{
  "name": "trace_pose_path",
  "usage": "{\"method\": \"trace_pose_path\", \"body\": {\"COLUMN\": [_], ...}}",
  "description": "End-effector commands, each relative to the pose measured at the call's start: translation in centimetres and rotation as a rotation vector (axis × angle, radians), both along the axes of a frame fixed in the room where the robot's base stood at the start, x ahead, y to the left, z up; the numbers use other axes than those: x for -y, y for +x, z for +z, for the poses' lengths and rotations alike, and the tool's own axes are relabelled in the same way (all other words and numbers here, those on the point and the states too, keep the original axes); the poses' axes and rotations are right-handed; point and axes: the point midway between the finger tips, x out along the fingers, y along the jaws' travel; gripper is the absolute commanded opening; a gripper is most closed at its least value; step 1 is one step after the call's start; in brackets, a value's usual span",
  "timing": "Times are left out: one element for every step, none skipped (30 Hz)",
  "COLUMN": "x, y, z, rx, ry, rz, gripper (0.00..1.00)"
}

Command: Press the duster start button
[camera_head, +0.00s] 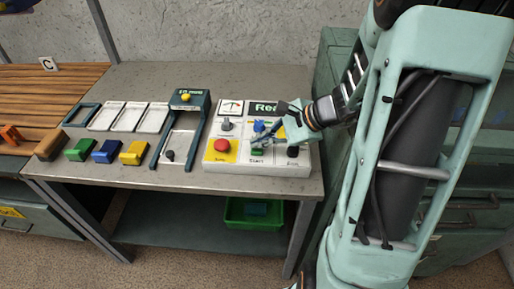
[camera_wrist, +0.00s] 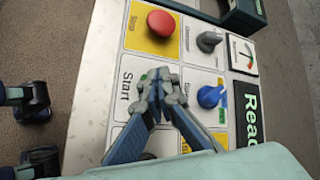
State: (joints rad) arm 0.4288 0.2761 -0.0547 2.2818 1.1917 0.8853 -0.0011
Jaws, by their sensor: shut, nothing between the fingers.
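The white control panel (camera_head: 215,181) stands on the metal table, with a dark "Ready" display (camera_head: 262,106). Its green start button (camera_head: 257,151) sits above the "Start" label in the head view. My gripper (camera_head: 254,143) is shut and empty, pointing down over the start button.
On the panel are a red stop button (camera_head: 222,145), a blue knob (camera_head: 259,126) and a black knob (camera_head: 293,151). A green bin (camera_head: 236,213) sits on the lower shelf.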

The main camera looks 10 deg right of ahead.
Motion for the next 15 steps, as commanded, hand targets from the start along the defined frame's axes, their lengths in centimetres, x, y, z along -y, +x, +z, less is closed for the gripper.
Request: {"method": "trace_pose_path", "body": {"x": [0.00, 0.00, 0.00, 0.00, 0.00, 0.00, 0.00, 0.00, 0.00, 0.00, 0.00, 0.00, 0.00, 0.00, 0.00], "y": [0.00, 0.00, 0.00, 0.00, 0.00, 0.00, 0.00, 0.00, 0.00, 0.00, 0.00, 0.00, 0.00, 0.00, 0.00], "z": [-0.12, -0.16, -0.20, -0.23, -0.27, -0.32, -0.34, -0.37, -0.42, -0.45, -0.49, -0.53, -0.57, -0.59, -0.65], "rx": [0.000, 0.000, 0.000, 0.000, 0.000, 0.000, 0.000, 0.000, 0.000, 0.000, 0.000, 0.000, 0.000, 0.000, 0.000], "ry": [0.000, 0.000, 0.000, 0.000, 0.000, 0.000, 0.000, 0.000, 0.000, 0.000, 0.000, 0.000, 0.000, 0.000, 0.000], "rz": [0.000, 0.000, 0.000, 0.000, 0.000, 0.000, 0.000, 0.000, 0.000, 0.000, 0.000, 0.000, 0.000, 0.000, 0.000], "gripper": [0.00, 0.00, 0.00, 0.00, 0.00, 0.00, 0.00, 0.00, 0.00, 0.00, 0.00, 0.00, 0.00, 0.00, 0.00]}}
